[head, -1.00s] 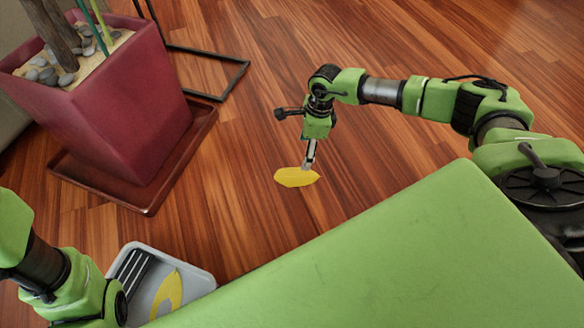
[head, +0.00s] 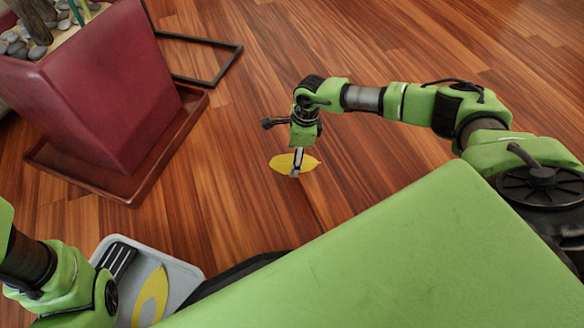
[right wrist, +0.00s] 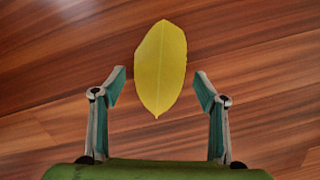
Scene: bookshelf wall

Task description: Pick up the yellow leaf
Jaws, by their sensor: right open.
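The yellow leaf (head: 279,164) lies on the wooden floor in the head view, under my right gripper (head: 296,173). In the right wrist view the leaf (right wrist: 160,62) lies flat and lengthwise. Its pointed lower end reaches between the fingertips of my right gripper (right wrist: 160,80), with a gap on each side. The right gripper is open and empty. My left arm comes in at the lower left of the head view, over a grey tray (head: 187,279); its fingers cannot be made out. Another yellow leaf (head: 150,298) lies in that tray.
A large dark red planter (head: 100,100) with stones stands on a red saucer (head: 125,190) at the left. A thin black frame (head: 215,75) lies on the floor beside it. My green base fills the lower right. The floor around the leaf is clear.

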